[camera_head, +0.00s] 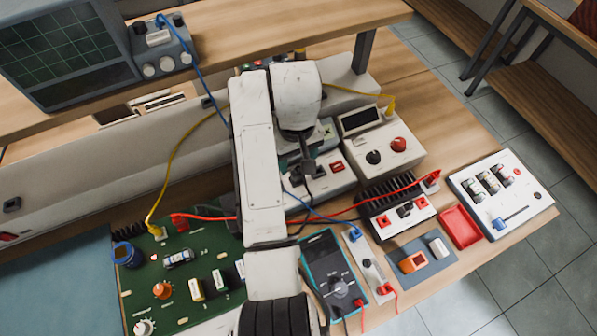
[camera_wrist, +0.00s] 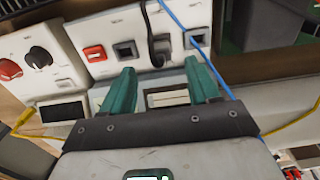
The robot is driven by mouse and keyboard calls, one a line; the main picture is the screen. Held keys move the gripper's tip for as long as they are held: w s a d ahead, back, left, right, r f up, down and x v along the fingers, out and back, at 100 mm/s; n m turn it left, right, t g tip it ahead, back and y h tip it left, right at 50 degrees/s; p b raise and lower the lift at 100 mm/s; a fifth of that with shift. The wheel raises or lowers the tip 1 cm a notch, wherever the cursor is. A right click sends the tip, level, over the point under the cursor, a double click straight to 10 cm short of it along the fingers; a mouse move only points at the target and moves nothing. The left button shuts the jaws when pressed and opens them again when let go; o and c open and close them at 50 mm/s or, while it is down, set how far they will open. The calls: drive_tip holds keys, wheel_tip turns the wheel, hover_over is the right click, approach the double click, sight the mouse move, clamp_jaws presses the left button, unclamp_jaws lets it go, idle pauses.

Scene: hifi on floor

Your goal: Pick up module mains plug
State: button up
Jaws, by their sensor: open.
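The mains plug (camera_wrist: 160,47) is black with a black cord running up from it. It sits in a socket on the front panel of a white module (camera_wrist: 108,27) in the wrist view. My gripper (camera_wrist: 160,72) has two teal fingers spread apart, one to each side of the plug's line, with the plug just beyond the tips. The fingers look empty, and I cannot tell whether they touch the panel. In the head view the white module (camera_head: 341,181), with a red switch, lies partly under my arm.
A blue cable (camera_wrist: 183,28) passes close to the right finger. A white power supply (camera_head: 384,147) with a red knob stands right of the module. A black heatsink unit (camera_head: 393,197), green circuit board (camera_head: 180,275) and teal multimeter (camera_head: 335,275) crowd the bench.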

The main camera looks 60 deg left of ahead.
sight(297, 171)
drive_tip(key=shift+s+d+f+p, duration=0.15)
drive_tip(key=shift+f+p, duration=0.4)
drive_tip(key=shift+f, duration=2.05)
drive_tip(key=c, duration=1)
drive_tip(key=shift+r, duration=0.1)
